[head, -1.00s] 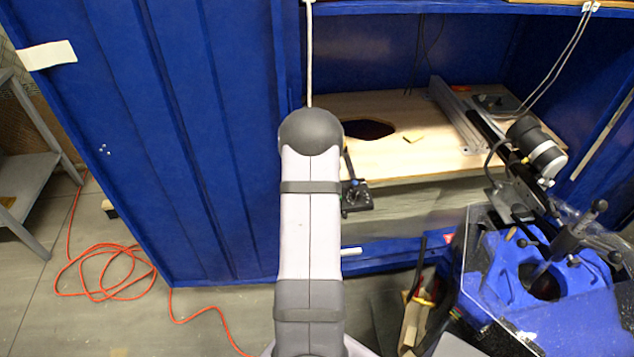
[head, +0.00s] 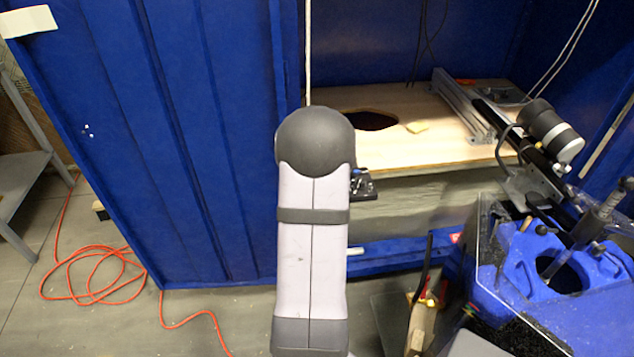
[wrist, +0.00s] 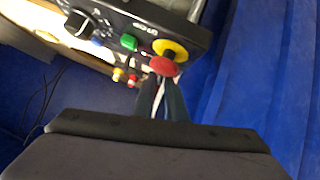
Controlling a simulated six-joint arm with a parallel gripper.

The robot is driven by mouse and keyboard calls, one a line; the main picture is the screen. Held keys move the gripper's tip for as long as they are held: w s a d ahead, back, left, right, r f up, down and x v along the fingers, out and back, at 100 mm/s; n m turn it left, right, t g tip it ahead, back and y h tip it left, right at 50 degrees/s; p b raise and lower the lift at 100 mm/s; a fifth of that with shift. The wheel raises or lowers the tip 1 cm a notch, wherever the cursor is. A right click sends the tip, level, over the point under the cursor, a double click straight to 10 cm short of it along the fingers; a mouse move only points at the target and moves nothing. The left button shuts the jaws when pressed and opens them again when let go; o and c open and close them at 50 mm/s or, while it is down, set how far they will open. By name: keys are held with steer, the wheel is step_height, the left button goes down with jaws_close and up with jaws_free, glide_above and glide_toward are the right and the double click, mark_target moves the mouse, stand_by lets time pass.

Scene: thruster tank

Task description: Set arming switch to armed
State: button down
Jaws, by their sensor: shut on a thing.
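A dark control box (wrist: 125,25) fills the top of the wrist view. It carries a black knob with a white mark (wrist: 78,22), a green button (wrist: 128,42) and a red knob (wrist: 164,66) by a yellow disc (wrist: 171,49). I cannot tell from the markings which control is the arming switch. My gripper (wrist: 160,84) has its dark fingertips at the red knob and is shut on it; the exact contact is hard to see. In the head view my arm hides the gripper and most of the box (head: 362,187).
A wooden bench top (head: 400,160) with a dark opening (head: 372,121) lies behind the box. A blue panel (head: 180,140) stands at left. A camera-like cylinder (head: 550,130) and a blue fixture (head: 530,290) crowd the right. An orange cable (head: 95,275) lies on the floor.

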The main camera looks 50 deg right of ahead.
steer(key=shift+s+a+f+h+b, duration=0.1)
steer(key=shift+h+b, duration=0.2)
steer(key=shift+b, duration=0.3)
steer(key=c, duration=2.1)
jaws_free()
steer(key=shift+v, duration=3.7)
steer(key=shift+s, duration=0.1)
steer(key=shift+f, duration=0.1)
